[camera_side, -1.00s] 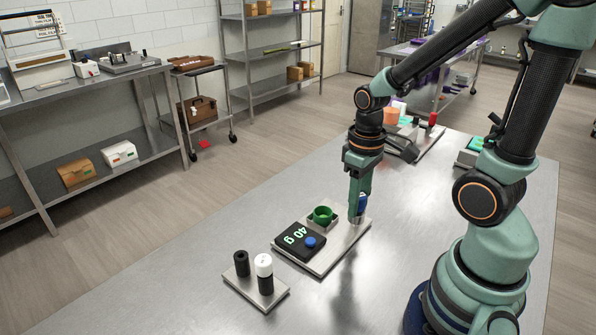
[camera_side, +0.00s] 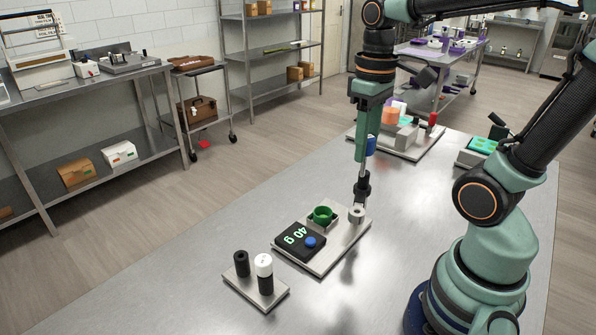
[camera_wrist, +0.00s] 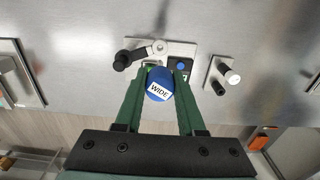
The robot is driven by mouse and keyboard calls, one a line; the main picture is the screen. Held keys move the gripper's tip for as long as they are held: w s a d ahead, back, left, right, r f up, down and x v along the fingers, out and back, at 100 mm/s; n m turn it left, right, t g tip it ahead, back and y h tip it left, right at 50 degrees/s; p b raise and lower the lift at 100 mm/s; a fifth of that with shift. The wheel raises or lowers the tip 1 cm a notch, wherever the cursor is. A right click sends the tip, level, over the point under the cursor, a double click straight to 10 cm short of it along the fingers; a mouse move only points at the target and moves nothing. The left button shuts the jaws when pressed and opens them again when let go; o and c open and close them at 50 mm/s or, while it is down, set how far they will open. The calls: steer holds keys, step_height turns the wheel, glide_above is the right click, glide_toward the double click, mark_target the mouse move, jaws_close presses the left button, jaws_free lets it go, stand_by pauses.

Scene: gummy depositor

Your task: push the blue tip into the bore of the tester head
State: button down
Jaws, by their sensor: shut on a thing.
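My gripper (camera_side: 364,157) is shut on the blue tip (camera_side: 371,144), raised well above the near plate. In the wrist view, the gripper (camera_wrist: 160,76) holds the blue tip (camera_wrist: 160,85) between its green fingers, with a white WIDE label facing the camera. A small grey ring with a hole (camera_side: 356,214) is on the plate below the gripper and also shows in the wrist view (camera_wrist: 160,48). I cannot tell for sure which part is the tester head.
The near plate (camera_side: 322,265) carries a black 40 g scale (camera_side: 294,236) and a green cup (camera_side: 323,215). A smaller plate holds a black cylinder (camera_side: 241,263) and a white-topped one (camera_side: 264,273). A loaded tray (camera_side: 425,151) sits farther back.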

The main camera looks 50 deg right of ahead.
steer(key=shift+f, duration=0.85)
steer(key=shift+f, duration=2.85)
steer(key=shift+f, duration=2.7)
steer(key=shift+c, duration=2.2)
jaws_free()
steer(key=shift+r, duration=0.1)
step_height(320, 180, up, 12)
steer(key=shift+s, duration=0.1)
